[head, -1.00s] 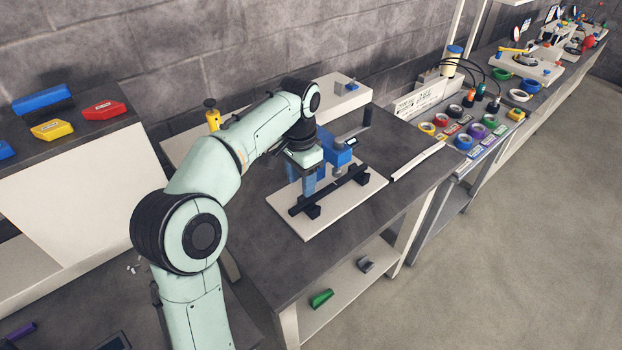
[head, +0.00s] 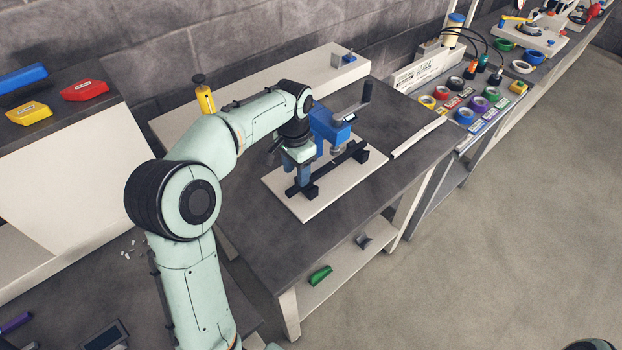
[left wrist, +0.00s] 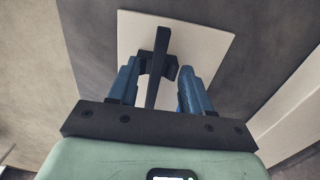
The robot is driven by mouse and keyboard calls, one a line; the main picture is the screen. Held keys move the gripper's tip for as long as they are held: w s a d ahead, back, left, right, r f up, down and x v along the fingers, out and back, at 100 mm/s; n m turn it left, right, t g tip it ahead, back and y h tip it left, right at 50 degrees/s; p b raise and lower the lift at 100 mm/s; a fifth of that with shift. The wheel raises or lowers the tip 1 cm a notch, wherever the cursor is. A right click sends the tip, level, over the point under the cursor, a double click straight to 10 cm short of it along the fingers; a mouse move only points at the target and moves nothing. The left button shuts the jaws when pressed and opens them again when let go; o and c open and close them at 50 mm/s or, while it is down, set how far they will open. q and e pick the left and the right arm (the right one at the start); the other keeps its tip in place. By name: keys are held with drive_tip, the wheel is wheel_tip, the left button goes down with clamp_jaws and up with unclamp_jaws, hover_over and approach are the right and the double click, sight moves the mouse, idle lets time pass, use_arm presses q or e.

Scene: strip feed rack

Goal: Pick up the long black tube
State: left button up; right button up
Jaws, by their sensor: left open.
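The long black tube (head: 335,162) lies across two black supports on a white board (head: 305,209) on the dark bench. In the left wrist view the tube (left wrist: 161,50) runs between my left gripper's fingers. My left gripper (head: 304,178) is over the near left end of the tube, close to one support. Its two blue fingers (left wrist: 158,90) are open, one on each side of the tube, with gaps visible on both sides. I cannot tell how far down the fingers reach around it. My right gripper does not show.
A blue clamp-like device (head: 328,127) with a dark handle stands close behind the tube. A white strip (head: 418,138) lies along the right of the bench. Coloured tape rolls (head: 465,115) sit further right. Below, a green piece (head: 320,275) lies on the shelf.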

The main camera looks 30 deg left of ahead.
sight(311, 179)
use_arm(q)
wheel_tip(311, 179, down, 5)
drive_tip(key=shift+s+r, duration=0.1)
clamp_jaws()
drive_tip(key=shift+r, duration=0.2)
